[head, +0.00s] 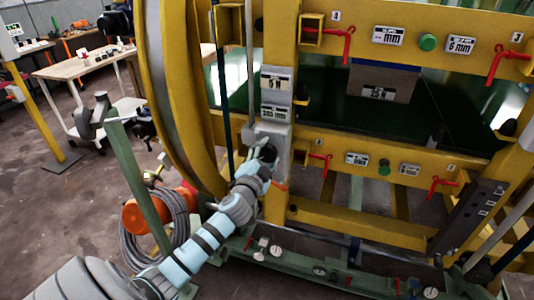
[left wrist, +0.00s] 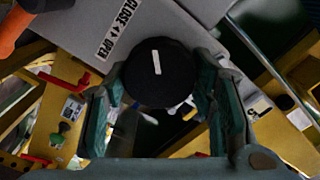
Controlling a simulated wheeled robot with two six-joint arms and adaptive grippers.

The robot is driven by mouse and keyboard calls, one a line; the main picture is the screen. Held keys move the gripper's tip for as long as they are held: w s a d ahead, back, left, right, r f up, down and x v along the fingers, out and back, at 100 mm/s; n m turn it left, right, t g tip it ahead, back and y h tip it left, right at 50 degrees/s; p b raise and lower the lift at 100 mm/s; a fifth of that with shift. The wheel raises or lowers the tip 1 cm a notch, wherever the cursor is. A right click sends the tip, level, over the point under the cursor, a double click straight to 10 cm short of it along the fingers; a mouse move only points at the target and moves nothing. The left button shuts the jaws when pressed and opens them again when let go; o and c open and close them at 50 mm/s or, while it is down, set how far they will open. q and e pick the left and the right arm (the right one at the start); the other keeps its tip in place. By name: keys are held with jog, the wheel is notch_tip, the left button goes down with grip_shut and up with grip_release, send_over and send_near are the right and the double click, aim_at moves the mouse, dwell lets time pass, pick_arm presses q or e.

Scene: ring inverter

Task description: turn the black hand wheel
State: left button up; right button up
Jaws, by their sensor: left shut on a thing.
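The black hand wheel (left wrist: 158,72) is a round dark knob with a short white mark, seen face-on in the left wrist view. The mark stands nearly upright, tilted slightly. My left gripper (left wrist: 161,88) has one finger on each side of the wheel and is shut on it. In the head view my left gripper (head: 264,158) reaches up to the grey box on the yellow post and mostly hides the wheel there. A CLOSE/OPEN label (left wrist: 118,28) is on the grey panel beside the wheel. My right gripper is not in view.
The yellow ring frame (head: 175,100) curves close to the left of my arm. Red levers (head: 345,45) and green knobs (head: 428,42) sit on the yellow beams to the right. An orange motor (head: 145,214) with coiled cable lies low left. Open floor lies farther left.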

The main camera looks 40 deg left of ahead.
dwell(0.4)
pick_arm(q)
jog(key=o, duration=1.1)
jog(key=shift+o, duration=0.2)
jog(key=v, duration=1.2)
